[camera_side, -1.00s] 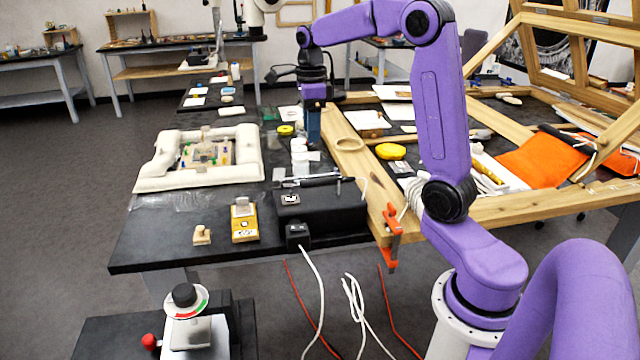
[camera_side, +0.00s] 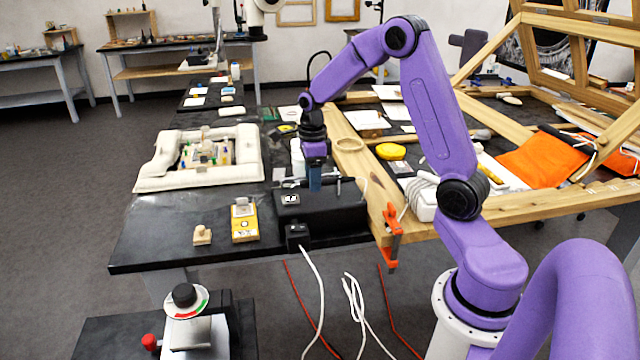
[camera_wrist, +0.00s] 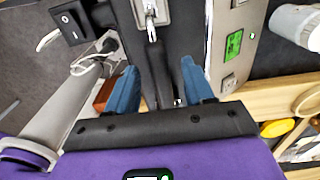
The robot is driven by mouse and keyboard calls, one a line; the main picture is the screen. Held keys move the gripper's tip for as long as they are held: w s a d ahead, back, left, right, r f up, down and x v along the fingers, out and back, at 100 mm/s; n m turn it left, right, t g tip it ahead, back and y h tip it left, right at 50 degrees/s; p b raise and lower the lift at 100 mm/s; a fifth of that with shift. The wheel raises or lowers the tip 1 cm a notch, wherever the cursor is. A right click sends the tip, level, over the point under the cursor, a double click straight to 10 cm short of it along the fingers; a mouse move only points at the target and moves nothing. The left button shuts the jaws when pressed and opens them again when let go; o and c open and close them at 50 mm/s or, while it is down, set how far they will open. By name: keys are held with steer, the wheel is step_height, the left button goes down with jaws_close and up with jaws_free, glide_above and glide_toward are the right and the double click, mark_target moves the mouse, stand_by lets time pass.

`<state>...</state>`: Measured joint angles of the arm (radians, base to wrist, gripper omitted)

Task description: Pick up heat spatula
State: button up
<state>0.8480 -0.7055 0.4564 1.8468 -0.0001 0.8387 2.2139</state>
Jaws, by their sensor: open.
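The heat spatula, a thin dark tool (camera_side: 291,183), appears to lie along the top of a black control box (camera_side: 335,208) in the side view; my gripper hides its middle. In the wrist view a slim dark shaft (camera_wrist: 160,70) runs between my fingers, probably its handle, but I cannot tell it from its holder. My gripper (camera_side: 315,188) points down just over the box, with blue fingers. In the wrist view my gripper (camera_wrist: 158,78) is open, one finger on each side of the shaft, with gaps visible. Whether the fingertips reach its level is unclear.
A white bottle (camera_side: 297,155) stands just behind my gripper. A wooden frame (camera_side: 365,185) with an orange clamp (camera_side: 392,235) is to the right. The wrist view shows a green display (camera_wrist: 234,45).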

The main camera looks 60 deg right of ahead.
steer(key=shift+f, duration=0.95)
jaws_close()
steer(key=shift+r, duration=0.1)
